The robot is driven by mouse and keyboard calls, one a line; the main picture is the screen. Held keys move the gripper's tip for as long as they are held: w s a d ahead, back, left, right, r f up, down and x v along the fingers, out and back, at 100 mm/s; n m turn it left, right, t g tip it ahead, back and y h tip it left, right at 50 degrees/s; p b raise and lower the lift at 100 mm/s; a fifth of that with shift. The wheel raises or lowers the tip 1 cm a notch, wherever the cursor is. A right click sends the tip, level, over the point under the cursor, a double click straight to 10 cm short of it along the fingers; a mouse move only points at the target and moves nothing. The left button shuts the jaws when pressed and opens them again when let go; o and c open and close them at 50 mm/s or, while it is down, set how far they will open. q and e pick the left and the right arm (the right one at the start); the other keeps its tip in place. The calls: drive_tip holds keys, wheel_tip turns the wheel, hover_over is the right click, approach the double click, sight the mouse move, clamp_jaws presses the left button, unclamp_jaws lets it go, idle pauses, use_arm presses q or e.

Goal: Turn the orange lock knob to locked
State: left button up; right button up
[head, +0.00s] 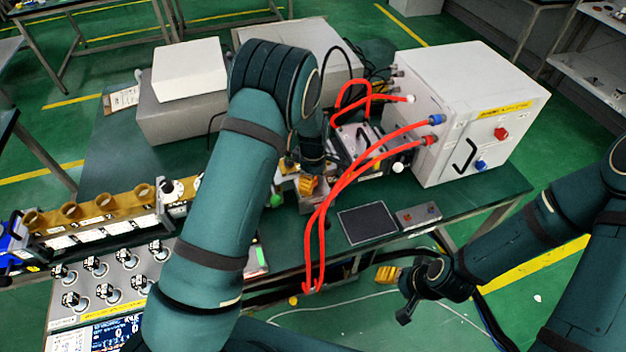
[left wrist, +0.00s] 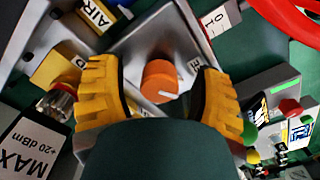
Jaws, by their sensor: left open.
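The orange lock knob (left wrist: 160,80) shows in the left wrist view, on a grey metal plate (left wrist: 150,42). A thin pale strip shows at its lower side. My left gripper (left wrist: 157,88) is open, with one yellow finger on each side of the knob and visible gaps between fingers and knob. In the head view my left gripper (head: 308,184) is over the middle of the bench, and I cannot make out the knob there. My right gripper (head: 387,274) is low at the front, away from the bench-top equipment; its jaw opening is unclear.
Red hoses (head: 378,150) arch from the white cabinet (head: 465,115) close to the right of my left gripper. A brown rail with rings (head: 95,208) and a knobbed control panel (head: 110,275) lie left. A dark pad (head: 366,222) lies on the bench.

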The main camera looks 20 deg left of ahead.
use_arm(q)
clamp_jaws()
drive_tip(key=shift+m, duration=0.5)
drive_tip(key=m+b, duration=0.2)
drive_tip(key=m, duration=0.3)
drive_tip(key=shift+s+f, duration=0.15)
drive_tip(key=m+b, duration=0.1)
drive_tip(key=m, duration=0.4)
drive_tip(key=shift+s+m, duration=0.1)
drive_tip(key=shift+m, duration=0.3)
idle(0.6)
unclamp_jaws()
